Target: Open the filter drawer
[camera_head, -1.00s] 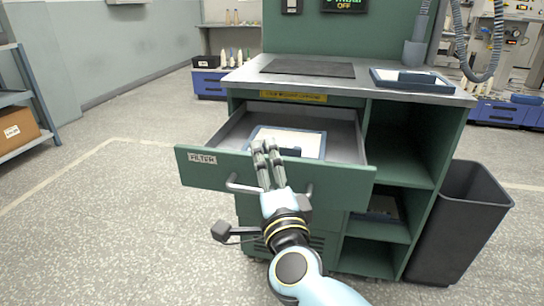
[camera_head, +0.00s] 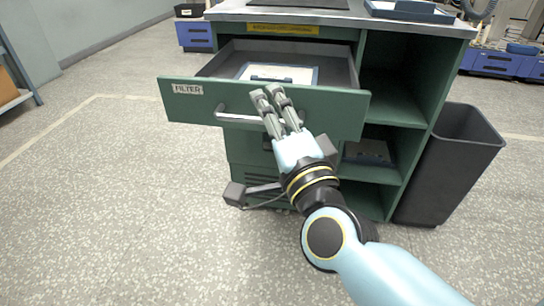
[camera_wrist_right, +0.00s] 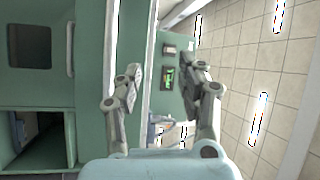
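The filter drawer (camera_head: 190,108), with a white "FILTER" label, stands pulled out from the green cabinet. Its pale bar handle (camera_head: 232,117) shows on the front panel, partly hidden behind my right gripper. My right gripper (camera_head: 268,95) is in front of the panel, its fingertips just below the top rim. In the right wrist view its two fingers (camera_wrist_right: 165,88) are spread wide with nothing held between them. I cannot tell whether it touches the handle or panel. My left gripper is not in view.
A white-and-blue tray (camera_head: 310,75) lies inside the drawer. Open shelves (camera_head: 385,100) are to the drawer's right, with a dark bin (camera_head: 455,160) beside the cabinet. The floor (camera_head: 110,200) at front left is clear.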

